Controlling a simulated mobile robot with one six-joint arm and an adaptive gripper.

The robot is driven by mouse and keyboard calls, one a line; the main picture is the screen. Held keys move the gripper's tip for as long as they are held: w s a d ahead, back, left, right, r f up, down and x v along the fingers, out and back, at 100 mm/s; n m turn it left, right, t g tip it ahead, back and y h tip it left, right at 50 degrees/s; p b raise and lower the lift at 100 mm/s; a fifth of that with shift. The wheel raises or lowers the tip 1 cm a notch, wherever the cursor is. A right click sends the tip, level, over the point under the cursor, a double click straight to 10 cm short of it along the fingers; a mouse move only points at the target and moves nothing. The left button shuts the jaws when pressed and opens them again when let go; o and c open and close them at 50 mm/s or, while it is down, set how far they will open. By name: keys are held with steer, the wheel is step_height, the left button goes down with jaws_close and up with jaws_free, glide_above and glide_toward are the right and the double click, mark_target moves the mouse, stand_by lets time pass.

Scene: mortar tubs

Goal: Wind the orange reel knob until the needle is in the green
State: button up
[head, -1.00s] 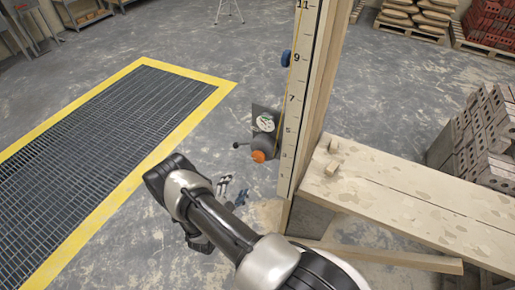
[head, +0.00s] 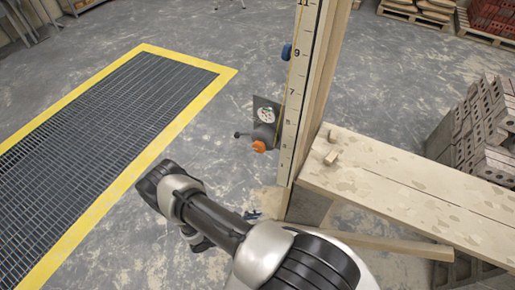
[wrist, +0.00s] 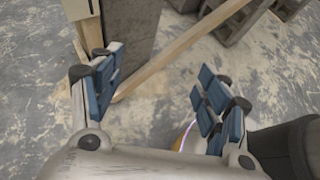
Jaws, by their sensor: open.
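The orange reel knob (head: 258,146) sits at the bottom of a grey reel unit on the left side of a numbered wooden post (head: 300,95). Above it is a small round dial (head: 266,115) with a pale face; its needle and green zone are too small to read. A dark ball-ended lever (head: 240,134) sticks out left. My gripper is below the knob and apart from it, mostly hidden behind my arm in the head view. In the wrist view my gripper (wrist: 160,82) is open and empty, its blue-padded fingers spread above the floor. The knob is not visible there.
A plank bench (head: 400,195) stands right of the post, on a grey block (head: 308,207) with a slanting wooden brace (head: 395,247). Stacked bricks (head: 480,130) stand farther right. A yellow-edged floor grate (head: 110,120) lies left. A blue knob (head: 286,52) is higher on the post.

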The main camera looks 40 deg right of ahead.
steer(key=w+d+r+n+t+h, duration=0.35)
steer(key=w+r+n+t, duration=0.25)
steer(key=w+r, duration=0.25)
steer(key=n+t+h, duration=0.1)
steer(key=n+t, duration=0.3)
glide_toward(258, 149)
steer(key=b+x, duration=0.1)
steer(key=x, duration=0.8)
steer(key=shift+w+d+r, duration=0.1)
steer(key=shift+w+d, duration=0.05)
steer(key=shift+d, duration=0.05)
steer(key=shift+c, duration=0.4)
steer(key=c, duration=1)
steer(key=shift+m+b, duration=0.4)
steer(key=shift+b, duration=0.05)
steer(key=m+b, duration=0.2)
steer(key=m, duration=0.2)
steer(key=shift+m, duration=0.4)
steer(key=m+b, duration=0.1)
steer(key=m, duration=0.5)
steer(key=shift+b, duration=0.3)
